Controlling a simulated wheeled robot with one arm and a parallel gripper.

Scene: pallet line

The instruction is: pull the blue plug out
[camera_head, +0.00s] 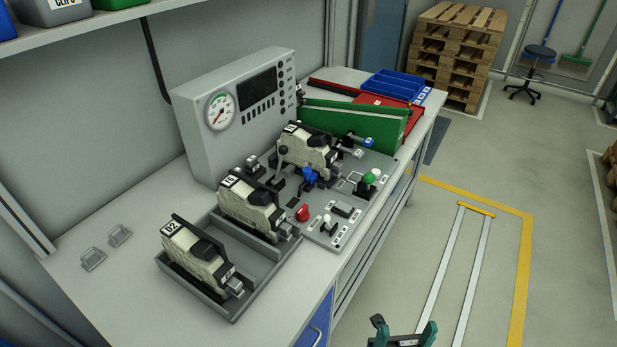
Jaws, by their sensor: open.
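Two small blue parts show on the grey fixture plate (345,214) on the bench. One blue part (310,176) is a blocky piece in front of the rear black-and-cream unit (305,150). The other blue part (368,142) is a short cylinder with a pale end, to the right of that unit, beside the green bin. I cannot tell from this view which one is the plug. My gripper (404,328) is at the bottom edge, in front of the bench and over the floor. It is open and empty, well apart from both blue parts.
A grey tray (233,305) holds more black-and-cream units at the front. A red knob (303,213) and a green button (369,178) stand on the plate. A gauge cabinet (190,135) stands behind. A green bin (345,121) is at the far end. The left bench top is mostly clear.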

